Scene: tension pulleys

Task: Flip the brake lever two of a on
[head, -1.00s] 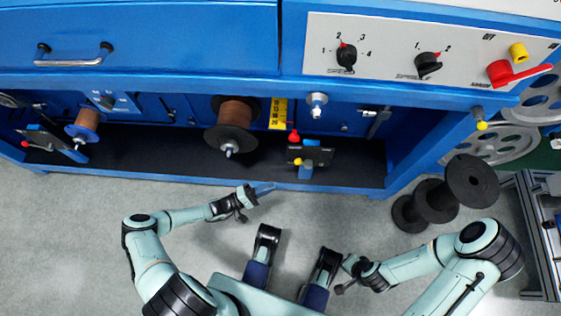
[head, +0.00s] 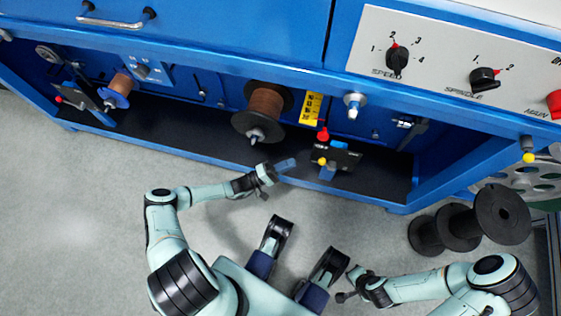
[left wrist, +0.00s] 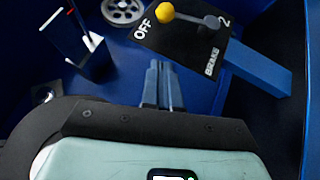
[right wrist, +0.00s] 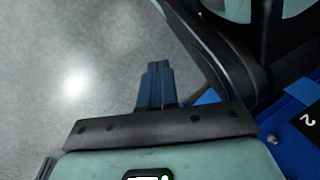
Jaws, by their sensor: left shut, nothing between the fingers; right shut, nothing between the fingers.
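The brake two plate (head: 345,157) is black and sits low at the front of the blue machine in the head view. Its lever has a yellow knob (head: 322,161). In the left wrist view the yellow knob (left wrist: 165,11) lies beside the OFF label, with a grey arm running right to a pivot near the 2. My left gripper (head: 290,163) is shut and empty, just left of the plate; in the left wrist view its fingertips (left wrist: 160,66) point below the OFF label, apart from the knob. My right gripper (right wrist: 156,66) is shut and empty, over the floor.
A red knob (head: 323,133) stands behind the plate. A brown-wound spool (head: 265,106) is left of it. A second brake plate (head: 80,98) is at the far left. Several black reels (head: 455,222) stand on the floor at right. Grey floor (head: 70,200) is clear at left.

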